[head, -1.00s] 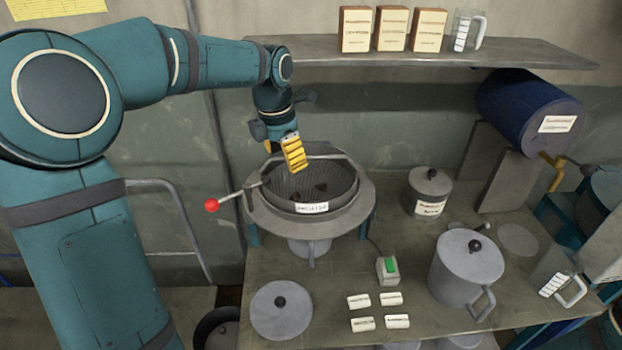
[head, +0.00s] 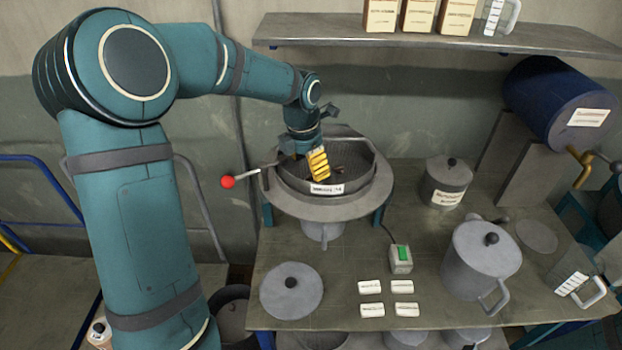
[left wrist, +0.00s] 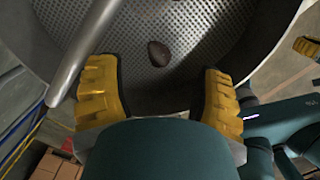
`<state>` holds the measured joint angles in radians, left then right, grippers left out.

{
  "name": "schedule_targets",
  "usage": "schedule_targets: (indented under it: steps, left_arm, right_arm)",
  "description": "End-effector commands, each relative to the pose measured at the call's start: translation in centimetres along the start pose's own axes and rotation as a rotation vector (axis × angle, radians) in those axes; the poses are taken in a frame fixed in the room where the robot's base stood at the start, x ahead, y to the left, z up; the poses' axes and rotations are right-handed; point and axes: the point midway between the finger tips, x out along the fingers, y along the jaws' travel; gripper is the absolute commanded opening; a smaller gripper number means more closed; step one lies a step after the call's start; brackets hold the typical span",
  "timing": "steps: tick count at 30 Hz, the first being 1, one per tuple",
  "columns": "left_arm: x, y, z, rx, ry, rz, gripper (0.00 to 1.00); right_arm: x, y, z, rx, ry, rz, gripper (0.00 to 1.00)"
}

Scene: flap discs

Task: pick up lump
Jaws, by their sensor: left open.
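A dark brown lump (left wrist: 159,53) lies on the perforated floor of the round grey sieve pan (left wrist: 185,25) in the left wrist view. In the head view, a dark reddish lump (head: 338,168) shows partly in the pan, beside my gripper. My left gripper (head: 318,163) points down over the pan, its yellow finger hiding part of the inside. In the left wrist view its two yellow fingers (left wrist: 161,95) are wide apart with nothing between them; the lump lies beyond the tips. A yellow ribbed finger (left wrist: 305,46) at that view's right edge seems to be my right gripper's.
A lever with a red knob (head: 228,182) sticks out left of the pan. A lidded pot (head: 446,181), a larger pot (head: 478,262), a switch box (head: 401,258), a loose lid (head: 291,290) and several labels stand or lie on the bench. A shelf (head: 420,38) runs above.

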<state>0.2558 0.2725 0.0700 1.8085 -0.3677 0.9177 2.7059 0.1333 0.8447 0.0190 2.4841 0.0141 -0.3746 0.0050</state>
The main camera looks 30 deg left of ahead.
Motion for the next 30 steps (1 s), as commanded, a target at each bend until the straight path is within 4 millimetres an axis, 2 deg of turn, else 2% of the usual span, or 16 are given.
schedule_targets:
  steps: [1,6,16,21,30]
  left_arm:
    - [1.3,-0.2,-0.2,0.001,0.009,-0.007,0.64]
    - [3.6,-0.3,-0.4,0.004,0.015,-0.012,0.64]
    - [3.8,-0.2,-0.2,0.003,0.009,-0.007,0.63]
    - [3.7,-0.2,-0.2,0.003,0.007,-0.006,0.06]
    - [3.6,-0.2,-0.1,0.002,0.005,-0.005,0.04]
  right_arm:
    - [0.2,0.1,0.0,0.000,0.000,0.000,0.00]
    - [0.3,0.1,0.0,0.000,0.000,0.001,0.00]
    - [0.3,0.1,0.0,0.000,0.000,0.001,0.00]
    - [0.3,0.1,0.0,0.000,0.000,0.001,0.00]
    - [0.3,0.1,0.0,0.000,0.000,0.001,0.00]
